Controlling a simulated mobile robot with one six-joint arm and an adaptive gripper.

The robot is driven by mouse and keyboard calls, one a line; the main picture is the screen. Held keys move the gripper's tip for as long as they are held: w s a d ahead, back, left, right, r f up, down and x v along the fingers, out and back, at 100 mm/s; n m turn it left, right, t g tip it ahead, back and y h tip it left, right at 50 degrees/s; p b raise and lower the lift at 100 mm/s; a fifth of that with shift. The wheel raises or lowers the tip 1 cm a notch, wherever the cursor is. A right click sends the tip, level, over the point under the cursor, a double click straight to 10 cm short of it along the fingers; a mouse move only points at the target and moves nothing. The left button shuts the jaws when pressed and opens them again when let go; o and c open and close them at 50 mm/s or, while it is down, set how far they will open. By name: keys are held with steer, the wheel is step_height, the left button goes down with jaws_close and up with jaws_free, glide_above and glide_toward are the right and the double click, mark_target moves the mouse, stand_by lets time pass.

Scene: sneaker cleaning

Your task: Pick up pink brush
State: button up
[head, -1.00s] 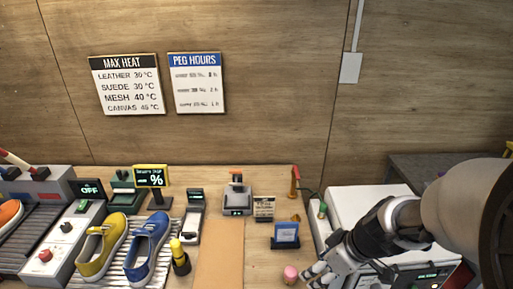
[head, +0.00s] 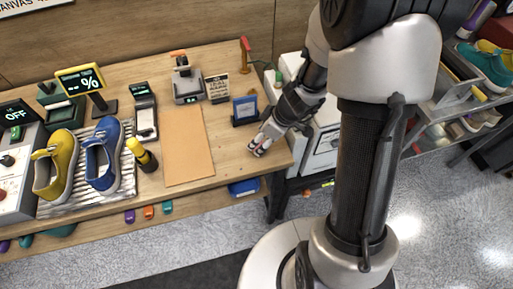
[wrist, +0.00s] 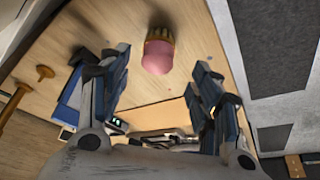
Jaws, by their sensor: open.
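The pink brush (wrist: 157,56) shows in the wrist view, with a rounded pink body and yellowish bristles along its far end. It rests on the wooden table (wrist: 190,25). My gripper (head: 257,147) is over the table's right end in the head view, where I cannot make out the brush. In the wrist view my gripper (wrist: 160,66) is open, with one finger to each side of the brush in the picture. A gap shows between the brush and both fingers, and nothing is held.
A blue-framed stand (head: 245,109) and a small sign (head: 219,88) stand behind my gripper. A tan mat (head: 187,145) lies to the left, beside a yellow bottle (head: 142,155) and yellow (head: 56,165) and blue (head: 103,157) sneakers. The table's front edge is close.

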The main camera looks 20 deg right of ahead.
steer(key=b+x, duration=0.1)
steer(key=x, duration=0.4)
steer(key=shift+w+d+f+b, duration=0.1)
steer(key=shift+w+f+b, duration=0.1)
steer(key=shift+b, duration=0.1)
steer(key=shift+r, duration=0.1)
steer(key=shift+c, duration=0.6)
steer(key=c, duration=1)
steer(key=shift+r, duration=0.15)
step_height(320, 180, up, 20)
steer(key=p, duration=0.9)
